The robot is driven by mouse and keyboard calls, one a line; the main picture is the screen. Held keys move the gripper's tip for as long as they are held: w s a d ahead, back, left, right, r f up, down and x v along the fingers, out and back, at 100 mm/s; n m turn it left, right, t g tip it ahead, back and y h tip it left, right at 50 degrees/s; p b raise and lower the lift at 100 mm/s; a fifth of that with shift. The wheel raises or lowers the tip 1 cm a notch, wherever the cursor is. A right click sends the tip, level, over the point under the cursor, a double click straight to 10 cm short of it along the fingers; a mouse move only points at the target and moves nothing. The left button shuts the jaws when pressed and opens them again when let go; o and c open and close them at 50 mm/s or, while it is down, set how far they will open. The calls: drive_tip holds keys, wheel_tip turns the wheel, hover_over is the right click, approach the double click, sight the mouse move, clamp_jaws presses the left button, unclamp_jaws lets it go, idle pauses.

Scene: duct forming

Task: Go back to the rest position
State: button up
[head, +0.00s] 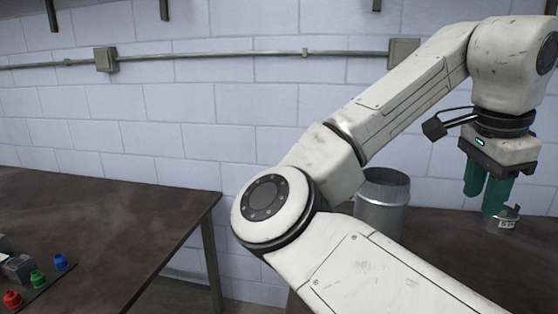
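My gripper (485,200) hangs pointing down at the right side of the head view, over the right-hand table. Its two green fingers stand apart with a gap between them, and I see nothing held in the gap. A small grey metal cup-like piece (503,224) with a small reddish mark shows at the tip of the right finger. The finger overlaps part of it, and I cannot tell whether they touch. My arm is bent, reaching up and to the right across the view.
A larger open metal cylinder (382,206) stands behind my arm on the dark right table (440,262). A dark left table (110,225) holds red, green and blue buttons (38,279) at its lower left. A gap separates the tables. A pale block wall (220,100) with conduit stands behind.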

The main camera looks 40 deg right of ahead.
drive_tip(key=w+d+f+n+h, duration=0.2)
drive_tip(key=w+f+n+h, duration=0.5)
drive_tip(key=f, duration=0.5)
drive_tip(key=w+a+f+n+t+y, duration=0.1)
drive_tip(key=a+f+n, duration=0.2)
drive_tip(key=f+n, duration=0.3)
drive_tip(key=w+a+f+n+t+y, duration=0.1)
drive_tip(key=a+f+n+t, duration=0.15)
drive_tip(key=f, duration=0.55)
drive_tip(key=s+a+f+n+g+y, duration=0.1)
drive_tip(key=s+a+f+n+y, duration=0.3)
drive_tip(key=s+a+f, duration=0.3)
drive_tip(key=s+a+f+n+g+y, duration=0.1)
drive_tip(key=s+a+f+n+y, duration=0.2)
drive_tip(key=s+a+f+n, duration=0.2)
drive_tip(key=s+a+f, duration=0.3)
drive_tip(key=a+f, duration=0.4)
drive_tip(key=f, duration=0.3)
drive_tip(key=shift+a+g+y, duration=0.3)
drive_tip(key=shift+g+y, duration=0.05)
drive_tip(key=shift+y, duration=0.05)
drive_tip(key=shift+w+n, duration=0.1)
drive_tip(key=shift+n, duration=0.15)
